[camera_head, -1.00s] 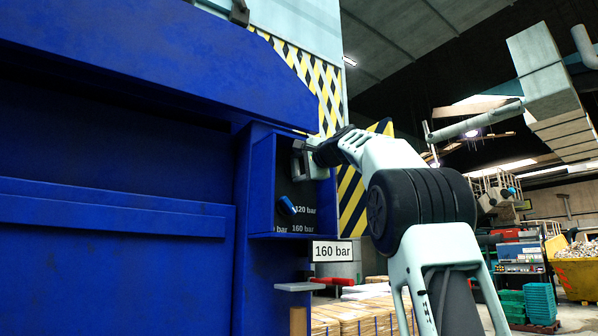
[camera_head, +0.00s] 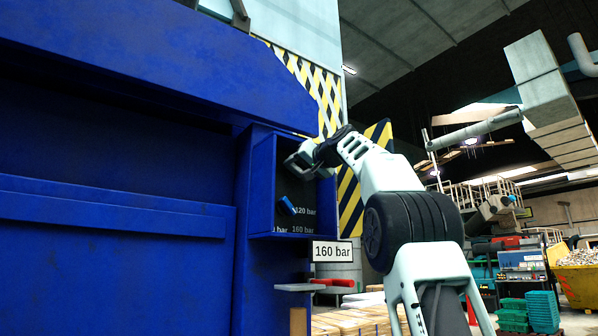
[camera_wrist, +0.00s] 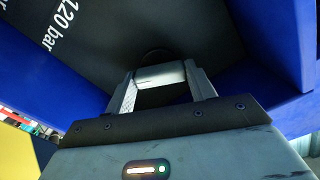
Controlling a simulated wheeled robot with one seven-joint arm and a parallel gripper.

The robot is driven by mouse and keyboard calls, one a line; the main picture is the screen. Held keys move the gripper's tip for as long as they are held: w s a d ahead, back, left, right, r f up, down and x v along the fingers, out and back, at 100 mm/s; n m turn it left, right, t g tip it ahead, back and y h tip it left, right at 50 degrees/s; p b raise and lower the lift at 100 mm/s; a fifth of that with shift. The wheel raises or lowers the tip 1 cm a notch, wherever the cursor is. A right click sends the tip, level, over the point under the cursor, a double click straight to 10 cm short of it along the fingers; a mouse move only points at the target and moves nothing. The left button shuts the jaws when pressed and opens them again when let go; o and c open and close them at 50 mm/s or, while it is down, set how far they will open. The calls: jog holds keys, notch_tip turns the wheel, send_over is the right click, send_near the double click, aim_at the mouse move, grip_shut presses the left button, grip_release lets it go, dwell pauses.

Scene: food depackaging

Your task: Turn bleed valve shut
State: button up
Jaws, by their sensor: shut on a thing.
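My gripper (camera_head: 294,162) reaches into the upper part of a blue open-fronted box on the blue machine. In the wrist view my gripper (camera_wrist: 160,84) has its two fingers on either end of a short pale grey bar, which I take to be the bleed valve's handle (camera_wrist: 162,74). The fingers are shut on it, and a dark round shape shows behind it on the dark panel. In the head view the gripper covers the handle. The gripper is tilted relative to the box.
A blue knob (camera_head: 287,206) sits lower on the panel among pressure marks such as "120 bar" and "160 bar". The box's blue walls (camera_wrist: 270,45) are close around my gripper.

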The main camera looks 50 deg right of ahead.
jog(key=n, duration=0.5)
jog(key=shift+f+b, duration=0.2)
jog(key=shift+b, duration=0.2)
jog(key=shift+n, duration=0.4)
jog(key=o, duration=1)
jog(key=shift+r, duration=0.15)
jog(key=b+v, duration=0.6)
jog(key=v, duration=1.1)
jog(key=shift+s+d+b, duration=0.1)
jog(key=shift+s+b, duration=0.1)
jog(key=shift+b, duration=0.1)
